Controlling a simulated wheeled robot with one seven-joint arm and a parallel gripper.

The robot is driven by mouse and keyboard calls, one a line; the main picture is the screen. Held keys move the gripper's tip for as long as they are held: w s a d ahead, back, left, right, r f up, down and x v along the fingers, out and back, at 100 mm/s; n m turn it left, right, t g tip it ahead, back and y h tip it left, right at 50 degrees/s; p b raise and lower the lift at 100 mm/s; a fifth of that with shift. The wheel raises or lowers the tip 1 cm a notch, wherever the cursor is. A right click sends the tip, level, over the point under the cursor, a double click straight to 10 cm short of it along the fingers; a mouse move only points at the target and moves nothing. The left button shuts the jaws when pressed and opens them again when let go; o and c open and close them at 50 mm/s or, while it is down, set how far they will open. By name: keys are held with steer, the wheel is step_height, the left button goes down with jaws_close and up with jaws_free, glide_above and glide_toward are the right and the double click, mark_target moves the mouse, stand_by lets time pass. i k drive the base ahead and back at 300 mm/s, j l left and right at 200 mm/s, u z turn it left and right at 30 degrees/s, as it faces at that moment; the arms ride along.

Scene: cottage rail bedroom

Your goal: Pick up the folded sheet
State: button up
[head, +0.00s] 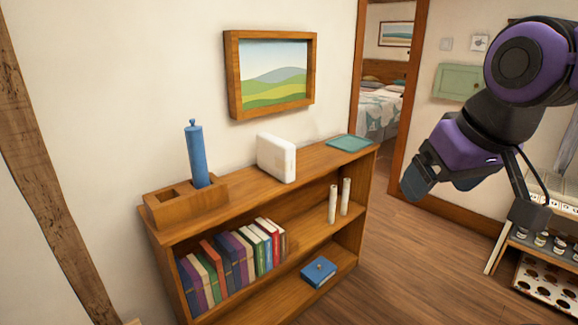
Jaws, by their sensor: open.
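A white, thick, rounded block (276,158) with a pale tan patch stands upright on the top of the wooden bookshelf (233,205); it may be the folded sheet. A flat teal square (349,143) lies on the right end of the same top; I cannot tell whether it is cloth or a mat. My gripper (440,185) is at the upper right, in front of the doorway side of the room. It is open, empty and well apart from both things.
A wooden holder (186,205) with a blue cylinder (196,155) stands left of the white block. Books (230,257), two pale candles (339,200) and a blue box (318,272) fill lower shelves. A framed picture (272,75) hangs above. The floor (420,270) right of the shelf is clear.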

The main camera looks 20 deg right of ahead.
mark_target(276, 157)
steer(key=u, duration=3.55)
steer(key=k+l+u, duration=0.1)
steer(key=u, duration=0.3)
steer(key=k+u, duration=0.15)
steer(key=u, duration=0.7)
steer(key=k+j+u, duration=0.1)
steer(key=k+j, duration=0.15)
steer(key=k, duration=0.25)
steer(key=z, duration=4.1)
